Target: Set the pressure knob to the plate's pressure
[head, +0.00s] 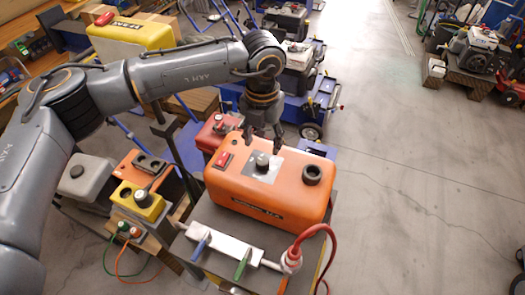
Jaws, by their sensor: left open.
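An orange machine housing (268,195) stands on a dark stand. A dark round knob (262,160) sits on its top, on a pale grey square plate (262,178). Markings on this plate are too small to read, and so is the pointing of the knob. Dark lettering on the front of the housing is also not readable. My left gripper (263,139) points down with its fingers apart, just behind and above the knob in the picture. It holds nothing, and I see no clear contact with the knob. My right gripper is not in view.
A red rocker switch (223,160) and a black round port (312,174) flank the knob. A white bar with blue and green levers (227,248) and a red hose (325,232) lie in front. Another red machine (214,134) stands close behind. Open floor (420,190) lies right.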

